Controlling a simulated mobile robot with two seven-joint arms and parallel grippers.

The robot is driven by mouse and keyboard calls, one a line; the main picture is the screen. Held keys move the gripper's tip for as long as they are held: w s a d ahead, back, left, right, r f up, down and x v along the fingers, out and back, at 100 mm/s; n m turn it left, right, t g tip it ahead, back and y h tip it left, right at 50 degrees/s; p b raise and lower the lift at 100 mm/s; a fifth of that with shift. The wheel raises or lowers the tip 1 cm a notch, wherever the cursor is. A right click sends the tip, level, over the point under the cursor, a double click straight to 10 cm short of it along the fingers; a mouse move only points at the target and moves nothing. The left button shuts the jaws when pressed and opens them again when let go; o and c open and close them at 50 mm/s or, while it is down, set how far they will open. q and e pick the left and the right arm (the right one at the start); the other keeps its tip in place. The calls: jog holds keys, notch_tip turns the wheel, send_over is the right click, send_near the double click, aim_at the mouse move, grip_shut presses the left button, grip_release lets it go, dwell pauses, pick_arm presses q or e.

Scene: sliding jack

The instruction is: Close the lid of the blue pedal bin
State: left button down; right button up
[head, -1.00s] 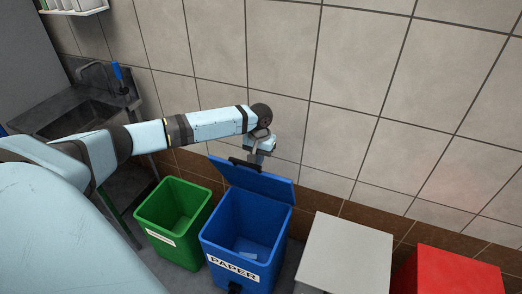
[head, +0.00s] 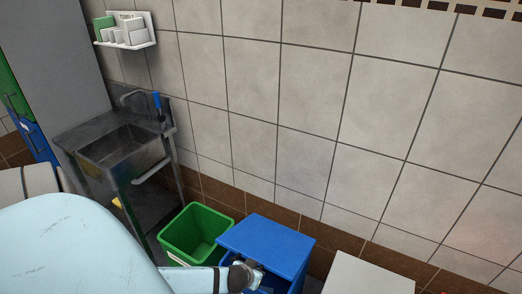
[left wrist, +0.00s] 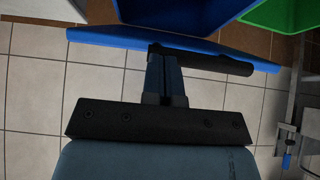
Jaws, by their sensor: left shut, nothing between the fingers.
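The blue pedal bin (head: 296,281) stands at the lower middle of the head view. My left gripper (head: 252,266) is at the lid's near edge in the head view. In the wrist view its fingers (left wrist: 164,62) are together, empty, by the dark bar; contact is unclear. My right gripper is not in view.
An open green bin (head: 196,232) stands just left of the blue bin. A grey-white box top (head: 366,275) is close on the right. A metal sink (head: 125,150) is at the left, and the tiled wall (head: 300,100) runs behind.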

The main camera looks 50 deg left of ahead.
pick_arm(q)
jog(key=s+f+t+b, duration=0.1)
jog(key=s+f+b, duration=0.1)
jog(key=f+b, duration=0.3)
jog(key=s+d+f+t+b, duration=0.1)
jog(key=s+f+b, duration=0.1)
jog(key=f+b, duration=0.4)
notch_tip(320, 180, down, 5)
jog(key=shift+d+f+y, duration=0.15)
jog(key=shift+f+y, duration=0.05)
jog(key=shift+y, duration=0.2)
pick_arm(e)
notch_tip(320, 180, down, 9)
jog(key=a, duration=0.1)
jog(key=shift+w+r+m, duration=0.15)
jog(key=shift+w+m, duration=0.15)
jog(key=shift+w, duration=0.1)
pick_arm(q)
jog(key=shift+s, duration=0.15)
